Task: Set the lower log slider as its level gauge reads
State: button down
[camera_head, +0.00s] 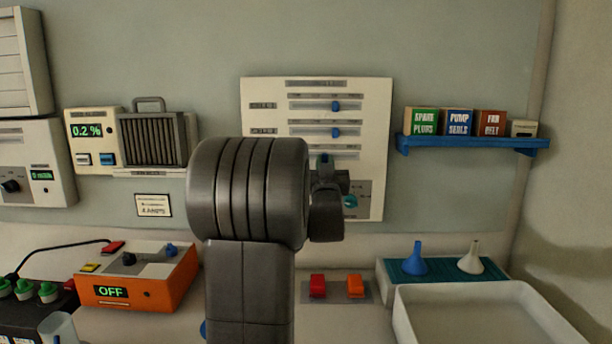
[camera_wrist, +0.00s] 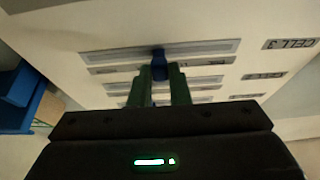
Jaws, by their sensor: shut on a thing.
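A pale log panel (camera_head: 262,100) hangs on the wall, with blue slider knobs on horizontal tracks. The upper knob (camera_head: 336,106) and middle knob (camera_head: 336,132) sit near mid-track. My gripper (camera_head: 325,160) is at the lower track, where it and my arm hide most of the row. In the wrist view, the green fingers of my gripper (camera_wrist: 161,74) are shut on the lower slider's blue knob (camera_wrist: 158,64), on the track of the row labelled CELL 3 (camera_wrist: 289,44). I cannot make out a level gauge in either view.
A teal knob (camera_head: 350,201) is low on the panel. A blue shelf (camera_head: 470,145) with small boxes is to the right. An orange box (camera_head: 140,280) reading OFF, red and orange switches (camera_head: 335,287), and a white tray (camera_head: 475,294) are below.

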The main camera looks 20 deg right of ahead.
jog(key=shift+s+d+b, duration=0.2)
jog(key=shift+d, duration=0.45)
jog(key=shift+s+d+b, duration=0.2)
jog(key=shift+d, duration=0.4)
jog(key=shift+r, duration=0.1)
jog(key=c, duration=1.4)
grip_release()
jog(key=shift+o, duration=0.2)
jog(key=b+v, duration=0.3)
jog(key=v, duration=1)
jog(key=shift+s+a, duration=0.15)
jog(key=shift+s, duration=0.2)
